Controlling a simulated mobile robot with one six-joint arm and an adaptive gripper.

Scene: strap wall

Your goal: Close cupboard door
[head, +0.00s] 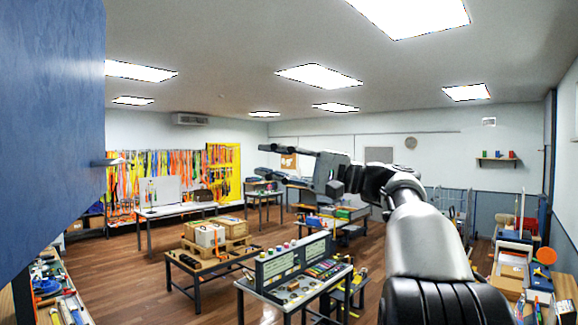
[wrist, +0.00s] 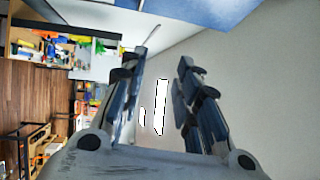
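The blue cupboard door (head: 50,130) fills the left edge of the head view, close to the camera, with a small bar handle (head: 108,162) on its right edge. It stands out into the room; the cupboard's inside is hidden. A blue panel (wrist: 205,10), apparently the same door, crosses the top of the wrist view. My gripper (head: 265,160) is right of the door in the head view, its fingers pointing left, with a gap to the door. In the wrist view my gripper (wrist: 162,62) has its fingers spread apart with nothing between them.
A cluttered workbench (head: 72,300) lies below the door at left. A table with crates (head: 205,268) and a table with a rack of tools (head: 280,300) stand on the wooden floor ahead. Hanging straps (head: 170,170) line the back wall. The air between gripper and door looks clear.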

